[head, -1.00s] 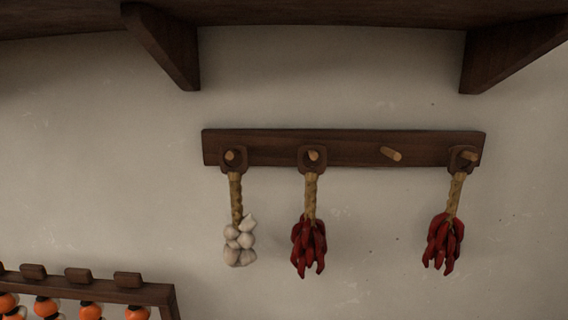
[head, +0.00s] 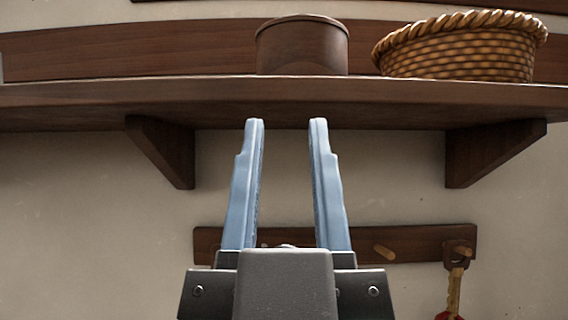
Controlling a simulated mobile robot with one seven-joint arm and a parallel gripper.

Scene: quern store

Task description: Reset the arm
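My gripper (head: 286,124) is in the middle of the head view, its two blue fingers pointing up and spread apart. The gap between them is empty, with plain wall and the shelf's underside showing through. The fingertips overlap the lower edge of the shelf in the picture; I cannot tell how far in front of it they are.
A dark wooden shelf (head: 400,100) on two brackets spans the wall. On it stand a round wooden container (head: 302,48) and a wicker basket (head: 462,50). A bare peg (head: 384,252) and a braided hanging string (head: 455,288) with a little red show at lower right.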

